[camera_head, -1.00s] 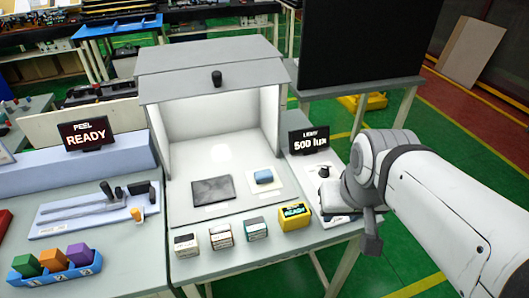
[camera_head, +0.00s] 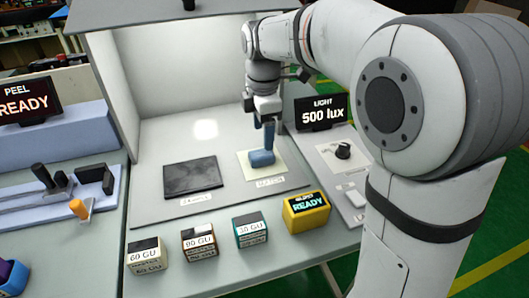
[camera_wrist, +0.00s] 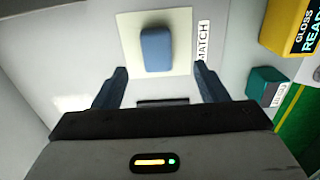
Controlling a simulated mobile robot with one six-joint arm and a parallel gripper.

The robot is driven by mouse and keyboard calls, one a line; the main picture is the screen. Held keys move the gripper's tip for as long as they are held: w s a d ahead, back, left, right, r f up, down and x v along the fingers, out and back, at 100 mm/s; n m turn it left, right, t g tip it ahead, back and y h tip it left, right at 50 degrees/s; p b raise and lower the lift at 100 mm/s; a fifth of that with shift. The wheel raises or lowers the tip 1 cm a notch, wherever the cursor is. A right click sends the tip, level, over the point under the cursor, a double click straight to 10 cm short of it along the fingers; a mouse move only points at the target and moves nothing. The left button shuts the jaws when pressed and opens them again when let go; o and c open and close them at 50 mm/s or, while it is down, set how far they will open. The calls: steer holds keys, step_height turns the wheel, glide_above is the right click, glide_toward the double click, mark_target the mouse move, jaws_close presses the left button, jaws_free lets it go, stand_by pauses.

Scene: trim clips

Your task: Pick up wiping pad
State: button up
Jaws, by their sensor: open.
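The wiping pad appears to be the small blue block (camera_head: 262,158), lying on a cream square mat (camera_head: 285,181) marked MATCH inside the light booth. In the wrist view the blue block (camera_wrist: 156,48) is beyond my fingertips, near the top, roughly centred between them. My gripper (camera_head: 265,143) is above the mat, pointing down, its blue fingers just over or behind the block. In the wrist view my gripper (camera_wrist: 160,76) has its fingers spread wide with nothing between them. Contact with the block is not visible.
A dark sample panel (camera_head: 193,177) lies left of the mat. The booth's wall (camera_head: 113,105) stands to the left. A 500 lux display (camera_head: 321,112) stands right.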

mark_target(265, 152)
steer(key=shift+w+f, duration=0.1)
steer(key=shift+w, duration=0.35)
steer(key=shift+w+f, duration=0.1)
steer(key=shift+f, duration=0.25)
steer(key=f, duration=0.3)
steer(key=f+b, duration=0.1)
steer(key=f, duration=0.3)
steer(key=shift+s+d, duration=0.2)
steer(key=c, duration=1)
